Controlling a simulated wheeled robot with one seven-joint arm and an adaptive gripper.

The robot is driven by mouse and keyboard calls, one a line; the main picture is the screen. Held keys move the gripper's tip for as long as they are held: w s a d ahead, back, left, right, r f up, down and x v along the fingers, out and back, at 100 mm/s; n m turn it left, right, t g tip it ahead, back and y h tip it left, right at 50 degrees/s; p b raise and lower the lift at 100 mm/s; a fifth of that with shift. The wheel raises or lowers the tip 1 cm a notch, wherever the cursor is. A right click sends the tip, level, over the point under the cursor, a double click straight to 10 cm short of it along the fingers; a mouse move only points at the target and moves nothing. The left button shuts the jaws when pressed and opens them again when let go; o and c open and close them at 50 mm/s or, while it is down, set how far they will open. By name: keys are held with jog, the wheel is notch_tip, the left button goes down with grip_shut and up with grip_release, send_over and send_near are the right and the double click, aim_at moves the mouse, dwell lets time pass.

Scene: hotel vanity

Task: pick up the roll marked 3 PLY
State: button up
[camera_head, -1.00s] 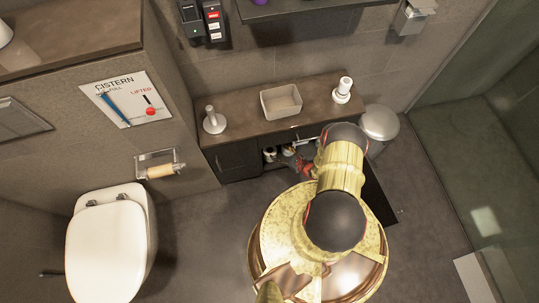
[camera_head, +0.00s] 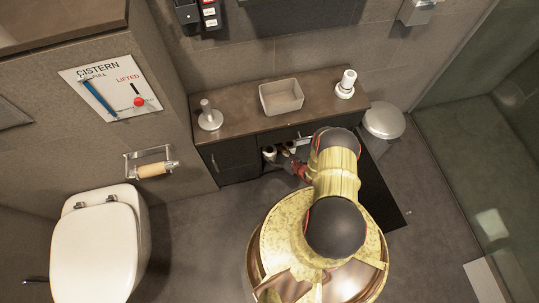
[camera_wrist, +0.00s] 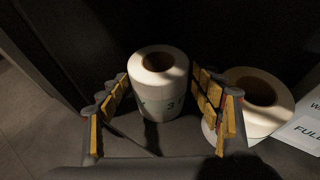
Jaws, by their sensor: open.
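In the wrist view an upright white roll (camera_wrist: 159,103) stands on the dark cabinet floor, with a dark green marking that includes a "3" low on its side; the rest of the marking is not readable. My gripper (camera_wrist: 160,80) is open, with one yellow-padded finger on each side of this roll; contact cannot be told. In the head view my gripper (camera_head: 299,170) reaches into the open cabinet under the counter, largely hidden by my arm. A small pale roll (camera_head: 269,153) shows in that opening; I cannot tell which roll it is.
A second white roll (camera_wrist: 258,98) is close to the right finger, beside a white card reading "FULL" (camera_wrist: 303,130). Dark cabinet walls enclose the space. The counter (camera_head: 240,108) above carries a grey box (camera_head: 281,97). A bin (camera_head: 384,121) stands to the right.

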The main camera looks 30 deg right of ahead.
aim_at(269, 151)
jog(key=b+x, duration=0.1)
jog(key=x, duration=0.3)
jog(key=shift+a+f+b, duration=0.1)
jog(key=shift+a+b, duration=0.05)
jog(key=shift+b, duration=0.2)
jog(key=shift+c, duration=0.7)
jog(key=c, duration=0.7)
